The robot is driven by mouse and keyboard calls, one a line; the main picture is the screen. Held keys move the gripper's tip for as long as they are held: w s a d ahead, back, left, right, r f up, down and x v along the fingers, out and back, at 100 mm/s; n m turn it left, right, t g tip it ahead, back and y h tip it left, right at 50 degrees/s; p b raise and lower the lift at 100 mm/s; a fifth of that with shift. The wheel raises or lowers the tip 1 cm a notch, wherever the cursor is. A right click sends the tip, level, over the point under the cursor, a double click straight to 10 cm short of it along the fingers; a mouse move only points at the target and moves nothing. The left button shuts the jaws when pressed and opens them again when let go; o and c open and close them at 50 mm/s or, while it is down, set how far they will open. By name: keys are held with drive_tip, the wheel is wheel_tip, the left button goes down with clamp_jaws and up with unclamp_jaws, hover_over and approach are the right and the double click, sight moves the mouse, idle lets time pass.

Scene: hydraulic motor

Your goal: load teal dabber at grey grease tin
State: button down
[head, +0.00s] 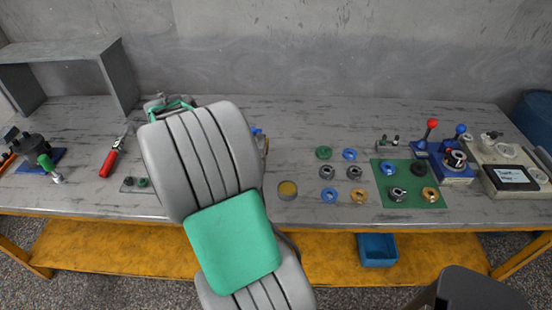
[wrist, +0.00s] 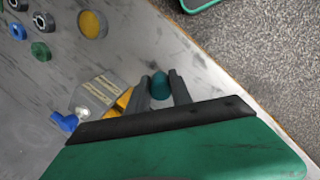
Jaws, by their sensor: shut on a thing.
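The grey grease tin (head: 288,190), round with a yellow filling, stands on the bench just right of my arm in the head view. It also shows near the top of the wrist view (wrist: 92,24). My gripper (wrist: 160,88) is shut on the teal dabber (wrist: 160,84), whose rounded teal end shows between the two fingers. The tin is apart from the dabber, up and left of it in the wrist view. In the head view my arm hides the gripper and the dabber.
A blue part (wrist: 63,121) and a yellow part (wrist: 123,100) lie close left of my gripper in the wrist view. Several rings lie right of the tin, some on a green mat (head: 432,178). A red-handled tool (head: 110,160) lies at left. The bench front near the tin is clear.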

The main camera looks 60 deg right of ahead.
drive_tip(key=s+d+m+g+h+p, duration=0.1)
drive_tip(key=s+d+p, duration=0.1)
drive_tip(key=s+d, duration=1.2)
drive_tip(key=f+b, duration=0.1)
drive_tip(key=f, duration=0.1)
drive_tip(key=f+b, duration=0.2)
drive_tip(key=s+a+f+b, duration=0.1)
drive_tip(key=f+b, duration=0.1)
drive_tip(key=shift+a+f+b, duration=0.1)
drive_tip(key=shift+f+b, duration=0.2)
drive_tip(key=shift+f, duration=0.3)
idle(1.1)
drive_tip(key=shift+r, duration=0.1)
wheel_tip(320, 180, up, 7)
drive_tip(key=p, duration=0.6)
drive_tip(key=shift+w, duration=0.1)
